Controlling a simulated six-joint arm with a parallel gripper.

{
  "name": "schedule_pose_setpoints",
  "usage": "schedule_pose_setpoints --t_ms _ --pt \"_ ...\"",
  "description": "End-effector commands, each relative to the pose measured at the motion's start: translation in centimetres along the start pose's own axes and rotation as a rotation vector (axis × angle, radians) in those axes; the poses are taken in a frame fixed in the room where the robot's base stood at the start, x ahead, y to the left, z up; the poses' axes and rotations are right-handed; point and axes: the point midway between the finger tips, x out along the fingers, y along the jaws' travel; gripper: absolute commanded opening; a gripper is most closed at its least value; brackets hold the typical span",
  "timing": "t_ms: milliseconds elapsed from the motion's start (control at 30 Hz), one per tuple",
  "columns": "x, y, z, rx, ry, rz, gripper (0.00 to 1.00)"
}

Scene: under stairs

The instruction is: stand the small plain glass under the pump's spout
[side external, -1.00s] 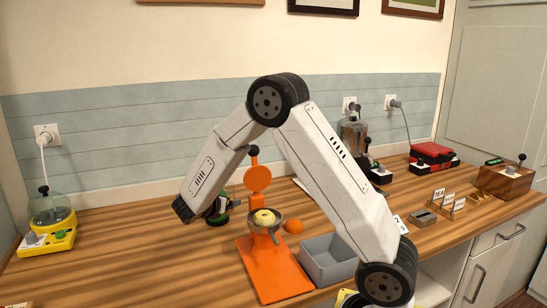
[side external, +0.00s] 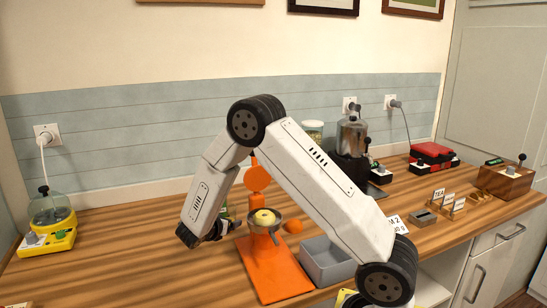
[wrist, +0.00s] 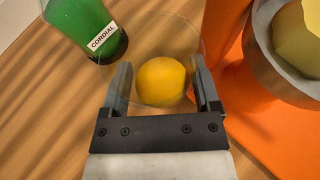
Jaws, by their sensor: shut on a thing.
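My gripper (wrist: 161,70) is shut on a clear round glass (wrist: 150,38), whose faint rim shows between and beyond the fingers in the wrist view. A yellow ball (wrist: 162,82) shows between the fingers; I cannot tell whether it is inside the glass or seen through it. A green bottle labelled CORDIAL (wrist: 88,28) stands at the upper left of the wrist view, close to the glass; its top is cut off and no spout shows. In the side view my gripper (side external: 226,229) is low over the counter, left of the orange press, and the glass cannot be made out.
The orange press (side external: 272,272) with a metal cup and yellow fruit is just right of my gripper. A yellow appliance (side external: 48,243) stands far left; the counter between is clear.

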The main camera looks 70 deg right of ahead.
Motion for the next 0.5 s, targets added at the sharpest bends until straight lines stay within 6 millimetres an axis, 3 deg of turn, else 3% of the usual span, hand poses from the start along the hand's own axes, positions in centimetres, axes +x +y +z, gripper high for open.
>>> schedule_pose_setpoints --t_ms 300,500 --pt "1.1 -0.1 -2.6 0.000 0.000 -0.001 0.00" --pt "1.2 -0.1 -3.0 0.001 -0.001 0.001 0.00"
